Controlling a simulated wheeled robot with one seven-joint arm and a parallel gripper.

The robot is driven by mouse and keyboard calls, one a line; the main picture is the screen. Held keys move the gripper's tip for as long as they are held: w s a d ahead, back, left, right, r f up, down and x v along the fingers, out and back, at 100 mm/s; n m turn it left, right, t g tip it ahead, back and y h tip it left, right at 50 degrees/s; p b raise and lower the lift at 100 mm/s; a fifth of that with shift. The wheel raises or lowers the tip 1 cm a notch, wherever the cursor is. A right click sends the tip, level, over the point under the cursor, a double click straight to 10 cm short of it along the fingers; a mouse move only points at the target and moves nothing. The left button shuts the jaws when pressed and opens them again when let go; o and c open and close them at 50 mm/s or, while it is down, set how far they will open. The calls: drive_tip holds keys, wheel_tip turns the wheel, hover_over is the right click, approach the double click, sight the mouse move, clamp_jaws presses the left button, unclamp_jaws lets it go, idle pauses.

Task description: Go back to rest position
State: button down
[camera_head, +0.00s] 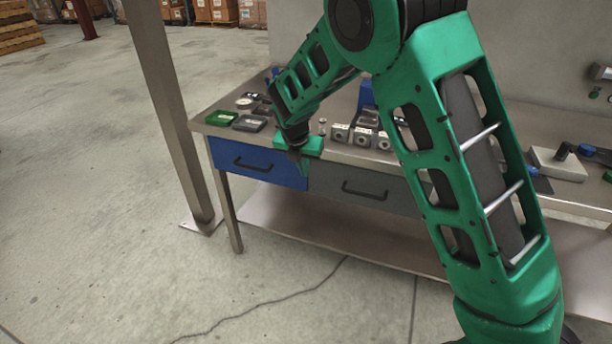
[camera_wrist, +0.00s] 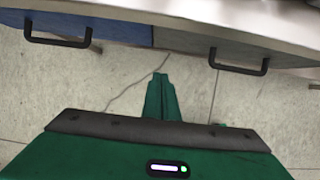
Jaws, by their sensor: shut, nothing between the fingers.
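My green arm reaches across the head view toward the workbench (camera_head: 340,150). My gripper (camera_head: 297,163) hangs pointing down in front of the bench's front edge, before the blue drawer (camera_head: 258,165) and close to the grey drawer (camera_head: 365,188). In the wrist view my gripper (camera_wrist: 160,78) shows its green fingers together, with floor beyond the tips and nothing held. The blue drawer (camera_wrist: 90,28) and the grey drawer handle (camera_wrist: 238,64) show at the top of the wrist view. Both drawers look shut. My arm hides part of the benchtop.
Small gauges, a green box (camera_head: 221,118) and several metal blocks (camera_head: 362,137) stand on the benchtop. A white-topped block (camera_head: 557,164) lies at the right. A steel post (camera_head: 168,100) stands left of the bench. The concrete floor (camera_head: 110,230) in front is clear.

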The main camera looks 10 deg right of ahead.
drive_tip(key=s+d+r+m+g, duration=0.1)
drive_tip(key=s+d+r+m, duration=0.4)
drive_tip(key=d, duration=0.4)
drive_tip(key=s+d+r+m+g, duration=0.1)
drive_tip(key=s+d+r+m, duration=0.2)
drive_tip(key=s+d+m, duration=0.45)
drive_tip(key=s+d+r+m+g, duration=0.1)
drive_tip(key=s+d+r+m, duration=0.4)
drive_tip(key=d, duration=0.5)
drive_tip(key=s+d+m+y, duration=0.1)
drive_tip(key=s+d+m, duration=0.2)
drive_tip(key=s+m, duration=0.6)
drive_tip(key=s+d+m+y, duration=0.1)
drive_tip(key=s+d+m, duration=0.2)
drive_tip(key=s+m, duration=0.7)
drive_tip(key=s, duration=0.8)
drive_tip(key=shift+r+g, duration=0.2)
drive_tip(key=shift+g, duration=0.2)
drive_tip(key=shift+s+m, duration=0.1)
drive_tip(key=shift+m, duration=0.15)
